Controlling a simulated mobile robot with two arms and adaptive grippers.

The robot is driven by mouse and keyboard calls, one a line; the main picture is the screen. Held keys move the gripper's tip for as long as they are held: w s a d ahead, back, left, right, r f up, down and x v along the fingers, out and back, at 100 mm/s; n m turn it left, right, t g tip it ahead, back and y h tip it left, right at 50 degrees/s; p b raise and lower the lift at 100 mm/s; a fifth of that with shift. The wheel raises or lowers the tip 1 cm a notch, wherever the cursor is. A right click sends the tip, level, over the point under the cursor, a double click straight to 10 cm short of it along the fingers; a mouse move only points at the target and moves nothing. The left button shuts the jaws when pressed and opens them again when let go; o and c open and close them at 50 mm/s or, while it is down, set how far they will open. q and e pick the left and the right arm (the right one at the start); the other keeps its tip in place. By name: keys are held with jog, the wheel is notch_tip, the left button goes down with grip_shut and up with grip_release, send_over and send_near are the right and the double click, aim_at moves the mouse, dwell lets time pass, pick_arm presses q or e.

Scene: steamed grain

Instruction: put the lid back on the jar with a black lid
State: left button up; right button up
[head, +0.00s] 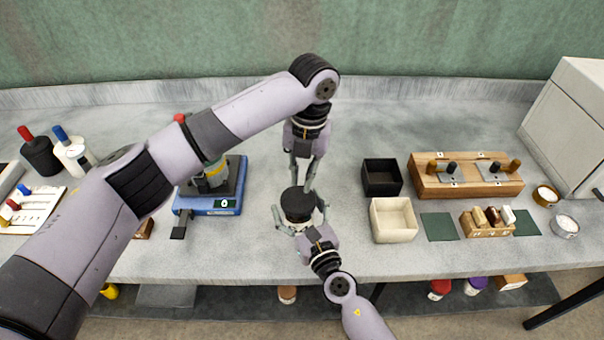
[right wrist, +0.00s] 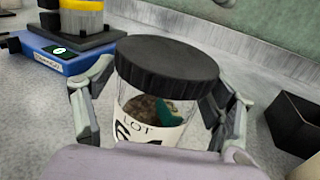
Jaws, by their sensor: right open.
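The jar (right wrist: 150,110) is clear, with dark grains, something green inside and a white label reading LOT. Its black lid (head: 298,203) sits on top of it, and the lid also shows in the right wrist view (right wrist: 168,68). I cannot tell whether it is fully seated. My right gripper (head: 300,212) is open, with its fingers on both sides of the jar and visible gaps beside the glass. My left gripper (head: 302,186) points down just above and behind the lid, fingers apart and empty. It is outside the right wrist view.
A blue scale (head: 228,203) stands left of the jar, partly behind my left arm. A black box (head: 382,178) and a cream box (head: 394,220) stand to the right. A wooden block stand (head: 466,178) lies farther right. The counter behind the jar is clear.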

jog(key=v, duration=1.2)
jog(key=shift+f, duration=0.1)
